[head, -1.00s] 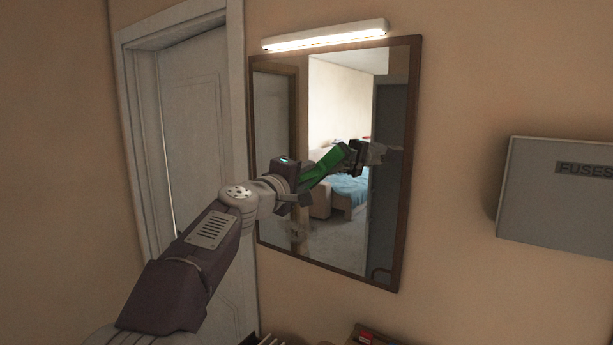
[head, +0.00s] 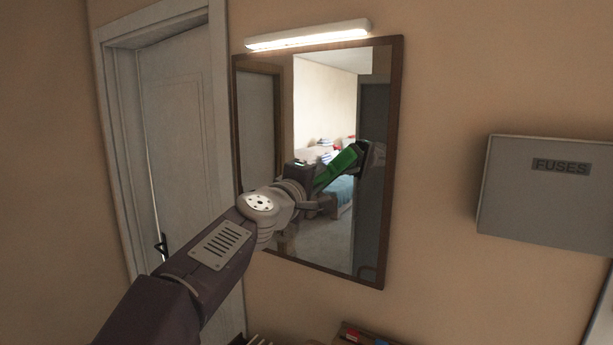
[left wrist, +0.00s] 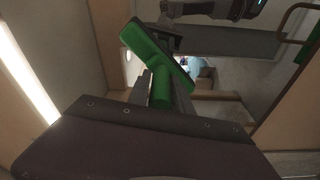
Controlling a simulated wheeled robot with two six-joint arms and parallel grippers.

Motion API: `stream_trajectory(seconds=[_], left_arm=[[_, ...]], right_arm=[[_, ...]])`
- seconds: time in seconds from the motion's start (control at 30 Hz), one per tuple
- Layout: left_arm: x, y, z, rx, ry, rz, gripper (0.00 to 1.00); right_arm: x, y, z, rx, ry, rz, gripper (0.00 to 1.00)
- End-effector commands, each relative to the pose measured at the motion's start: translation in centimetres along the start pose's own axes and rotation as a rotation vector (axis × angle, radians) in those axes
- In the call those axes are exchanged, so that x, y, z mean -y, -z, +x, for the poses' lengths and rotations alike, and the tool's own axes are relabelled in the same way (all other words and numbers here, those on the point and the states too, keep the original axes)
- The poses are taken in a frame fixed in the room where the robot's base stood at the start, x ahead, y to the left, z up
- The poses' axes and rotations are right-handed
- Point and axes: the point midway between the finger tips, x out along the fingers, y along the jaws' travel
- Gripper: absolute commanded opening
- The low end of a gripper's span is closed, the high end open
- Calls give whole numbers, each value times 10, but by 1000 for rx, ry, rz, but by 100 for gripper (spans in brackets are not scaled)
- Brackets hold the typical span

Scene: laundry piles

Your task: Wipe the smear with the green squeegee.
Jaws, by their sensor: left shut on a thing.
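The green squeegee (head: 338,168) is in my left gripper (head: 316,194), in front of the wall mirror (head: 312,246). In the left wrist view the squeegee's handle (left wrist: 161,88) stands between the fingers of my left gripper (left wrist: 158,92), which is shut on it. Its wide green head (left wrist: 148,52) lies slantwise beyond the fingertips. A dark gripper reflection shows just right of the squeegee in the glass. I cannot tell whether the squeegee touches the mirror. No smear can be made out clearly; my arm covers the mirror's lower left. My right gripper is out of view.
A lit lamp (head: 308,34) sits above the mirror. A grey fuse box (head: 545,200) sticks out from the wall at the right. A white door (head: 185,120) stands at the left. Items (head: 352,335) show at the bottom edge. The wall between mirror and box is bare.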

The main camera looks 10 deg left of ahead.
Motion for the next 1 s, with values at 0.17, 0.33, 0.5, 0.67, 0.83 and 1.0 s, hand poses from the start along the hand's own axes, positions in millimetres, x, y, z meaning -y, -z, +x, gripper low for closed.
stream_trajectory(seconds=[0.17,0.33,0.5,0.67,0.83,1.0], left_arm=[[-1,-3,0,2,-1,-1,0],[-5,-19,-2,5,0,1,0],[-8,-35,-5,4,-1,-1,0],[-8,-38,-5,2,0,0,0],[-7,-37,-7,1,0,-1,0],[-3,-24,-5,-4,-1,0,0]], right_arm=[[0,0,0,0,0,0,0],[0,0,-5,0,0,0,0],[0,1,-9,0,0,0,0],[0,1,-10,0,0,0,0],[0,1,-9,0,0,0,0],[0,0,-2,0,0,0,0]])
